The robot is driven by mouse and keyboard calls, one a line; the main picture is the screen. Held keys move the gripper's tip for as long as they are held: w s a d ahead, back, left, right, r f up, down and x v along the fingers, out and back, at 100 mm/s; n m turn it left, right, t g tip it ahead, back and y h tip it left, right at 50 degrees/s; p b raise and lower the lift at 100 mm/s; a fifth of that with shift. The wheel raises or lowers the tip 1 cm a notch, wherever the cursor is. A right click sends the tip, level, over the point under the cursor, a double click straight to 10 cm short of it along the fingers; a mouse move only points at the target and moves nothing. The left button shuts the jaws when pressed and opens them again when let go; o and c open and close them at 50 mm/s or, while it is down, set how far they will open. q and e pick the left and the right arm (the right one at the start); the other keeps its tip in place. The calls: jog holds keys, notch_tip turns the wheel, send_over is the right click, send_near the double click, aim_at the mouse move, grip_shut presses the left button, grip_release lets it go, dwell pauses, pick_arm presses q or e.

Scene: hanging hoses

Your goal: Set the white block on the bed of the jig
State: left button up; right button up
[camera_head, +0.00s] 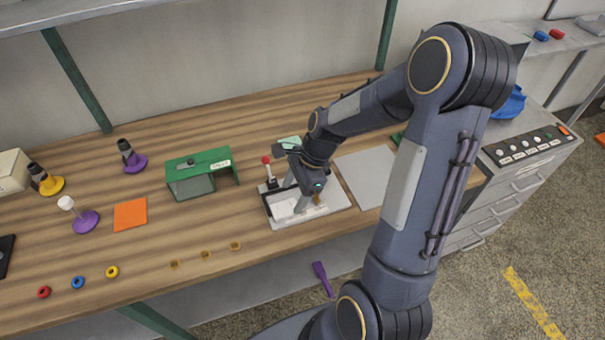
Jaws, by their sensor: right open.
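The jig (335,212) is a light plate with a dark-edged bed and a red-knobbed lever (267,161) at its left. It stands near the bench's front edge, in the middle of the view. My right gripper (296,198) reaches down over the bed, with its jaws open. A white shape that looks like the white block (284,209) lies in the bed, low by the fingers. The fingers partly hide it, and I cannot tell whether they touch it or whether it sits flat. My left gripper is not in view.
A green housing (201,165) stands left of the jig, and a grey plate (366,177) lies right of it. Small coloured rings (112,271), an orange square (130,214) and purple-based stands (86,222) occupy the left. A purple object (322,277) is below the bench edge.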

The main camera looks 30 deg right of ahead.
jog(key=s+r+n+t, duration=0.1)
jog(key=s+r+n, duration=0.25)
jog(key=r, duration=0.35)
jog(key=s+r+n+t, duration=0.1)
jog(key=s+r+n, duration=0.25)
jog(key=r, duration=0.35)
jog(key=s+a+n+t, duration=0.2)
jog(key=s+a+n, duration=0.3)
jog(key=s+n, duration=0.4)
jog(key=n, duration=0.3)
jog(key=shift+s+a+r+t, duration=0.3)
jog(key=shift+a+r, duration=0.05)
jog(key=shift+r, duration=0.05)
jog(key=shift+c, duration=0.3)
